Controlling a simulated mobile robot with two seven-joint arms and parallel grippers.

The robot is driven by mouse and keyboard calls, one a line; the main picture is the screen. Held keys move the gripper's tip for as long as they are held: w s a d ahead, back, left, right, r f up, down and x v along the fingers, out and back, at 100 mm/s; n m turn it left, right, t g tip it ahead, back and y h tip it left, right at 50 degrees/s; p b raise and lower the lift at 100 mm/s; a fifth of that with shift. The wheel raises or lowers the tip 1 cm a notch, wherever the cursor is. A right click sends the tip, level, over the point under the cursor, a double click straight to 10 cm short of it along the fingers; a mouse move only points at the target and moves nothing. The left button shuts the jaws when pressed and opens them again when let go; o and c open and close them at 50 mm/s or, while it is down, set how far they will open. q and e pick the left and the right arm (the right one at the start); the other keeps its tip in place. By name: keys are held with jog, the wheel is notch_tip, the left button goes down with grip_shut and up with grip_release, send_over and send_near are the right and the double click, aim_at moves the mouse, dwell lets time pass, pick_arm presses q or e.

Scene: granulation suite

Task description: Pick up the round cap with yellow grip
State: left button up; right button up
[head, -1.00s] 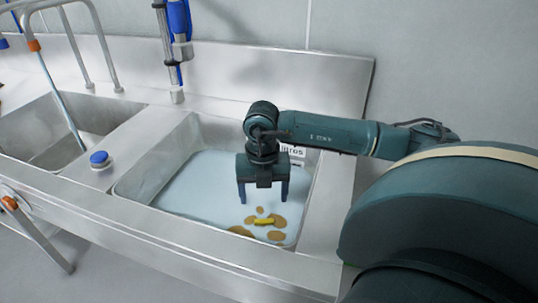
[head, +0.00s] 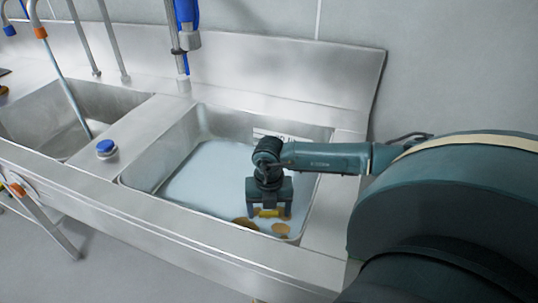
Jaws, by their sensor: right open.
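The yellow grip of the round cap (head: 268,213) shows in the right basin, between the fingers of my right gripper (head: 269,214). The gripper points down and is open, with one finger on each side of the grip. Most of the cap's round body is hidden behind the gripper, and I cannot tell whether the fingers touch it. My left gripper is not in view.
The steel rim and basin walls surround my gripper. A blue-topped knob (head: 106,147) stands between this basin and the left basin (head: 95,106). A blue hose fitting (head: 187,22) hangs behind.

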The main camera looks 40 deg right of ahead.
notch_tip(320, 180, down, 2)
jog(key=shift+f, duration=0.1)
jog(key=c, duration=1.3)
jog(key=shift+o, duration=0.2)
